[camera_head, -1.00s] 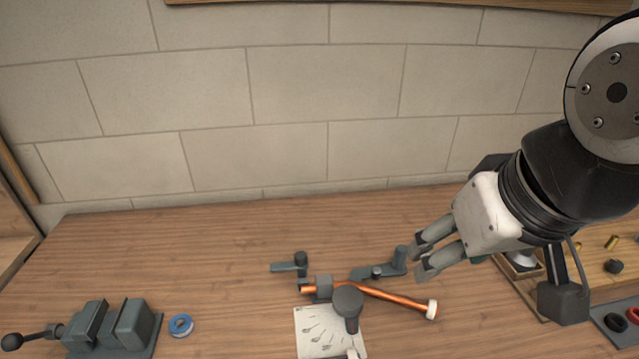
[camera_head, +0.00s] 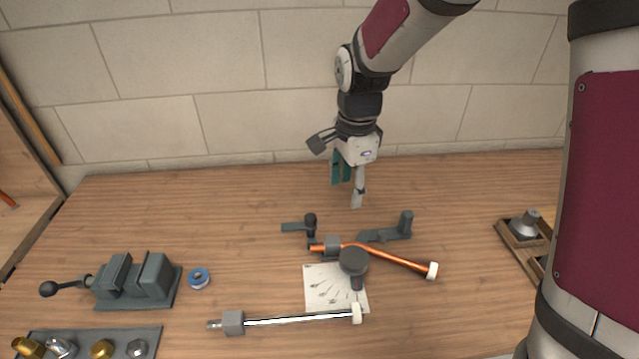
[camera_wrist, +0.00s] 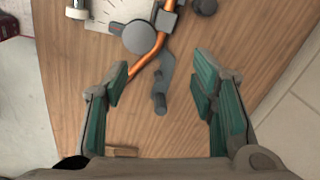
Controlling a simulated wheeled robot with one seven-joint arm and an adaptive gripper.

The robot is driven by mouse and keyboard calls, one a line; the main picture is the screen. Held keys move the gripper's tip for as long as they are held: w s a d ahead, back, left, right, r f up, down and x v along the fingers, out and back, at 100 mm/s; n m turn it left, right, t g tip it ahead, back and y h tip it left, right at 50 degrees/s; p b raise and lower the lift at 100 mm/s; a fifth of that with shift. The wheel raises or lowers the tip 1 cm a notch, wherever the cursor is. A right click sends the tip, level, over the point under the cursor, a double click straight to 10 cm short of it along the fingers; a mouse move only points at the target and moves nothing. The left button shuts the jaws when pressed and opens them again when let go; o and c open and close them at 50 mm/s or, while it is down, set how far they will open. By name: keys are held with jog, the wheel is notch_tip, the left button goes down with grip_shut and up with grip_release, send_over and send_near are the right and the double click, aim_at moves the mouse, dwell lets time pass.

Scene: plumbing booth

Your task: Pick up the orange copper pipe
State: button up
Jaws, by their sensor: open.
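The orange copper pipe (camera_head: 394,259) lies bent on the table, with a white end cap at its right end. Its left part sits at a grey clamp of the dark pipe bender (camera_head: 354,262). In the wrist view the pipe (camera_wrist: 150,52) runs ahead of my fingers, left of centre. My gripper (camera_head: 349,192) is above the table behind the pipe, pointing down, open and empty. In the wrist view its green-padded fingers (camera_wrist: 162,90) are spread wide, apart from the pipe, with a grey bender handle (camera_wrist: 160,103) visible between them.
A second tool with a long silver rod (camera_head: 295,320) lies in front. A white printed sheet (camera_head: 320,288) is under the bender. A grey vise (camera_head: 137,281) and blue tape roll (camera_head: 199,278) are at left, with a fittings tray (camera_head: 120,340) before them. The back left table is clear.

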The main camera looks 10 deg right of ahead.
aim_at(334, 240)
jog(key=f+m, duration=0.1)
jog(key=f, duration=0.4)
jog(key=w+a+f+m, duration=0.1)
jog(key=f, duration=0.4)
jog(key=w+a+f+m+g+p, duration=0.1)
jog(key=f, duration=0.4)
jog(key=shift+w+a+f, duration=0.2)
jog(key=shift+f, duration=0.1)
jog(key=shift+d+f+p, duration=0.15)
jog(key=shift+f+p, duration=0.2)
jog(key=shift+f, duration=0.95)
jog(key=shift+d+f+p, duration=0.15)
jog(key=shift+f+p, duration=0.15)
jog(key=shift+f, duration=1)
grip_shut()
